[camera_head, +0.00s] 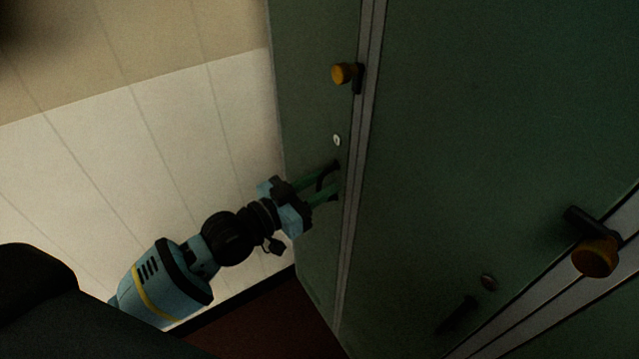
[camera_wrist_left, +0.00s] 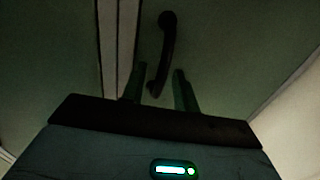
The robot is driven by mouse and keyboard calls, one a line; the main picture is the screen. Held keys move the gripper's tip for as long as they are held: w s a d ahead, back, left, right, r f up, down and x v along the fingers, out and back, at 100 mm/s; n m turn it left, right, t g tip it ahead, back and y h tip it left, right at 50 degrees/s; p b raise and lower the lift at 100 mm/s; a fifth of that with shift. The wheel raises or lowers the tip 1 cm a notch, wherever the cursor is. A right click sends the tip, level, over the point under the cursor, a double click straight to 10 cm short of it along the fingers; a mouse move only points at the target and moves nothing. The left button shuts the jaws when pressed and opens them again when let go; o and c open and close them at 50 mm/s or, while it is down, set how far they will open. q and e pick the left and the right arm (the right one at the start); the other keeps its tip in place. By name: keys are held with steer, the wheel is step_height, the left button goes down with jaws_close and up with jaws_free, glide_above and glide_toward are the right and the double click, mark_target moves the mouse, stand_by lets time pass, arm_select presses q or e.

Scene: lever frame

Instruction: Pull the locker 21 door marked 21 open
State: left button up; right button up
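A narrow dark green locker door (camera_head: 310,40) stands left of centre in the head view. No number can be read on it. It carries a black bar handle (camera_head: 321,181), partly hidden by my gripper, with a small pale round lock above it. My left gripper (camera_head: 330,184) is at this handle, its green fingers apart. In the left wrist view, the curved black handle (camera_wrist_left: 164,55) stands out from the green door (camera_wrist_left: 225,45), its lower end between the open fingertips (camera_wrist_left: 160,80). I cannot tell whether either finger touches it. My right gripper is not in view.
A yellow knob (camera_head: 345,73) sits high by the grey frame post (camera_head: 357,170). Right of it is a wide green door (camera_head: 480,130) with a dark handle (camera_head: 456,315) and another yellow knob (camera_head: 597,256). A pale panelled wall (camera_head: 130,150) lies left, above a reddish floor.

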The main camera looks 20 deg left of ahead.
arm_select(q)
steer(key=shift+w+d, duration=0.15)
steer(key=shift+c, duration=0.3)
jaws_close()
